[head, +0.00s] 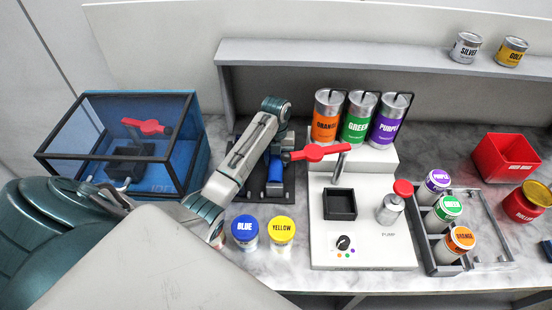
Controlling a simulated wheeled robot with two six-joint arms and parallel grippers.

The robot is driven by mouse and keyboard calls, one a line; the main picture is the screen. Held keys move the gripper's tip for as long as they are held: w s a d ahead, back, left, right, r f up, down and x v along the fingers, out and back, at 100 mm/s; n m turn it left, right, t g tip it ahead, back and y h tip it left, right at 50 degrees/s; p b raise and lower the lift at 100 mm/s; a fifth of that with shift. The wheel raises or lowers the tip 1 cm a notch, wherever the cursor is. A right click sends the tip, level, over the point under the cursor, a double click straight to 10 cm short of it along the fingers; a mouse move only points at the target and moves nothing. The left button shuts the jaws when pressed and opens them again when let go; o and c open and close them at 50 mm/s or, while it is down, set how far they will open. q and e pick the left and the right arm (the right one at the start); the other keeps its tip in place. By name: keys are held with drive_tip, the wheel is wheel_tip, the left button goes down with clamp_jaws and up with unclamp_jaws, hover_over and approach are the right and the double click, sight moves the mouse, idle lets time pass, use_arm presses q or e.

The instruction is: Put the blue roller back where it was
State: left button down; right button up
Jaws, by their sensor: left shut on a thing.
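The blue roller (275,169) stands over a dark tray (289,186) at the left of the white machine. My left gripper (276,153) reaches over from the left, points down and is shut on the upper part of the blue roller. The arm hides part of the tray and the roller's top. I cannot tell whether the roller's lower end touches the tray. My right gripper is not in view.
A red-handled lever (318,152) on the white machine (362,252) reaches close to my left wrist. A glass case (125,150) stands at left. Blue (245,231) and yellow (281,232) jars stand in front. A jar rack (440,262) and red bin (506,157) are at right.

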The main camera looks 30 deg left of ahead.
use_arm(q)
drive_tip(key=shift+f, duration=0.15)
drive_tip(key=c, duration=0.7)
unclamp_jaws()
